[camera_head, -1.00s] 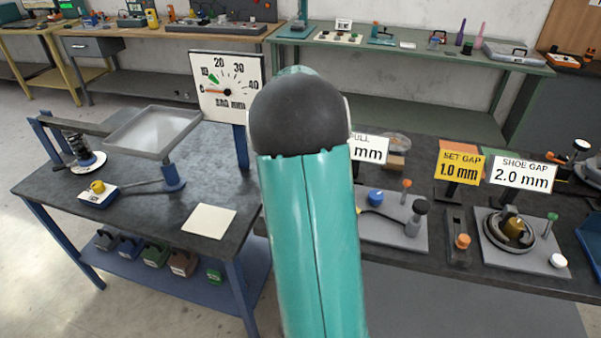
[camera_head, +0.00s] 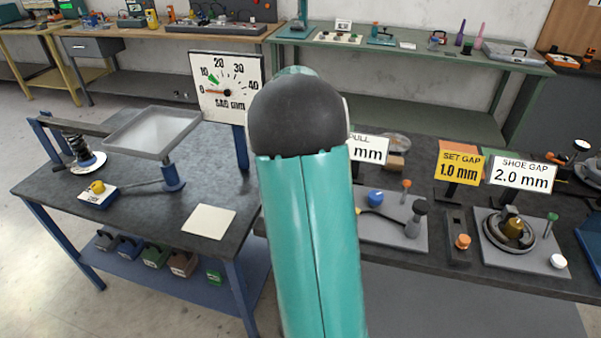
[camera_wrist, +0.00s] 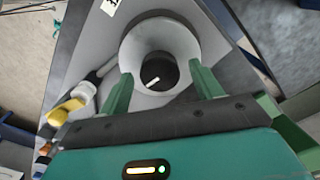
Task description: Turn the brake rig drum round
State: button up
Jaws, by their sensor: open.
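In the wrist view a round pale grey drum-like part (camera_wrist: 135,50) with a dark centre (camera_wrist: 160,76) and a short white mark lies between and just beyond my fingers. My gripper (camera_wrist: 160,70) is open, with one green finger on each side of this part. I cannot tell whether either finger touches it. In the head view my teal arm hides my gripper and what is before it. A brake rig (camera_head: 495,240) with a ring and brass-coloured centre stands at right, by a "SHOE GAP 2.0 mm" sign (camera_head: 522,175).
A yellow and white part (camera_wrist: 70,106) lies left of the fingers in the wrist view. In the head view a yellow "SET GAP 1.0 mm" sign (camera_head: 460,167) stands near the rig. A dial board (camera_head: 228,88) and a grey tray (camera_head: 152,132) stand over the left table (camera_head: 130,220).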

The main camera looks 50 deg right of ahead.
notch_tip(320, 180, up, 14)
dwell(0.4)
jog(key=shift+f, duration=0.1)
dwell(0.3)
jog(key=s+a+r+n+t, duration=0.2)
jog(key=a+n, duration=0.3)
jog(key=a, duration=0.6)
jog(key=s+a+r+n+t, duration=0.15)
jog(key=a+n, duration=0.35)
jog(key=a, duration=0.6)
jog(key=s+a+f+n+t, duration=0.2)
jog(key=s+a+f+n, duration=0.2)
jog(key=s+a+n, duration=0.6)
jog(key=a, duration=0.4)
jog(key=shift+s+a, duration=0.2)
jog(key=shift+a, duration=0.05)
